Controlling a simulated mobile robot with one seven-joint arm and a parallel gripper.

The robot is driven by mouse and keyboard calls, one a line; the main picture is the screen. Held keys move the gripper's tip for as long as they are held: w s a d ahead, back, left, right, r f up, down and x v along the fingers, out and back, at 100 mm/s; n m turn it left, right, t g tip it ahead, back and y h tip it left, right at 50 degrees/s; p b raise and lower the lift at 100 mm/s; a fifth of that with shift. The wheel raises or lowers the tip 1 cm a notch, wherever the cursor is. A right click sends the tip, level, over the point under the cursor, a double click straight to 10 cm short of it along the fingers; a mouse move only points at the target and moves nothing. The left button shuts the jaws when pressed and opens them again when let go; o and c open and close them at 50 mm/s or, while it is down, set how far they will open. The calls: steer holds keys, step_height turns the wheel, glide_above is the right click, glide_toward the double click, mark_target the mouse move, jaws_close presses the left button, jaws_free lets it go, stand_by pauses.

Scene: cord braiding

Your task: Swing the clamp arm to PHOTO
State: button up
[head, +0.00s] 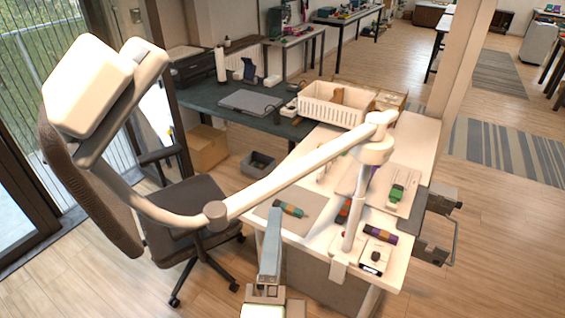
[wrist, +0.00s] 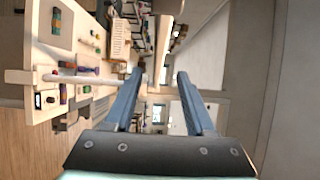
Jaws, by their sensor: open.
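The white clamp arm (head: 290,180) rises on a post (head: 354,225) from the table's near edge in the head view. Its long bar runs left and down from the top joint to a grey elbow joint. From there a second link curves up to a bulky white head (head: 90,80) over the office chair. No PHOTO marking is readable. My gripper (head: 273,212) points up and away, left of the post and below the bar. In the wrist view my gripper (wrist: 159,74) has its two blue-grey fingers apart, with nothing between them.
The white table (head: 405,225) holds a grey mat (head: 290,207), coloured cord pieces (head: 380,233), and a white basket (head: 330,103) at the back. The office chair (head: 190,205) stands left. A dark green desk (head: 210,95) is behind.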

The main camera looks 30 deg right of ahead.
mark_target(280, 188)
steer(key=p+x, duration=0.5)
steer(key=x, duration=0.7)
jaws_close()
stand_by(1.2)
